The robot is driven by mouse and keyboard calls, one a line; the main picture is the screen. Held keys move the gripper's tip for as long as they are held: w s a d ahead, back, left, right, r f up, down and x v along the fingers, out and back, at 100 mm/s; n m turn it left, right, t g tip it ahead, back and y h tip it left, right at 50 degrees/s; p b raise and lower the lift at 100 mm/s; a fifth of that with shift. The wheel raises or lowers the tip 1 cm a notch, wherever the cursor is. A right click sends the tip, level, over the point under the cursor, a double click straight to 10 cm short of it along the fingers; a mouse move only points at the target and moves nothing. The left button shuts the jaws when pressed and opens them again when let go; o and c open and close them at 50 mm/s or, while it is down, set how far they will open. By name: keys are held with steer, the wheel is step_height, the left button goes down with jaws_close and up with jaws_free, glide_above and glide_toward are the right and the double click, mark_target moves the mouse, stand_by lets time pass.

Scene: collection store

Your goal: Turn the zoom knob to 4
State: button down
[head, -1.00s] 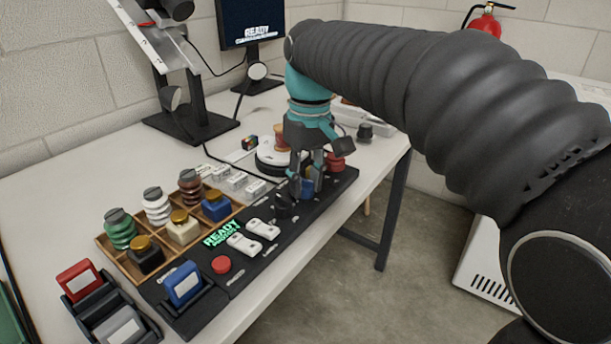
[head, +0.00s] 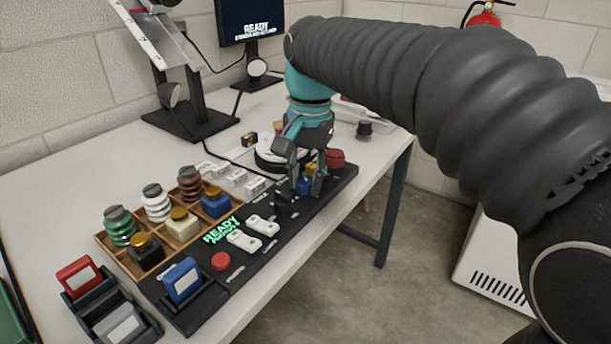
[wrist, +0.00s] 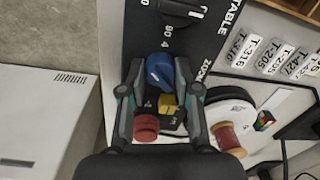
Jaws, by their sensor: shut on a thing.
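The blue zoom knob (wrist: 160,72) is in the wrist view, beside the white ZOOM lettering on the black control panel (head: 343,181). A white 4 is printed just above the knob in that view. My gripper (wrist: 159,66) has one finger on each side of the blue knob and is shut on it. In the head view my gripper (head: 306,187) points down at the panel's far end, and its fingers partly hide the blue knob (head: 304,184). The knob's exact pointing is hard to read.
A black knob (wrist: 180,8) is on the panel's other side. A white round stand with a spool (wrist: 228,137) is nearby. A tray of jars (head: 150,262) stands left of the panel.

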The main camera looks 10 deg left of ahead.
mark_target(307, 179)
steer(key=m, duration=0.4)
steer(key=shift+f+m, duration=0.1)
steer(key=shift+m, duration=0.2)
steer(key=m, duration=0.4)
steer(key=shift+s+m, duration=0.1)
steer(key=shift+m, duration=0.3)
steer(key=shift+t, duration=0.3)
steer(key=c, duration=0.8)
jaws_free()
steer(key=r, duration=1.2)
steer(key=shift+s+d, duration=0.1)
steer(key=shift+s, duration=0.15)
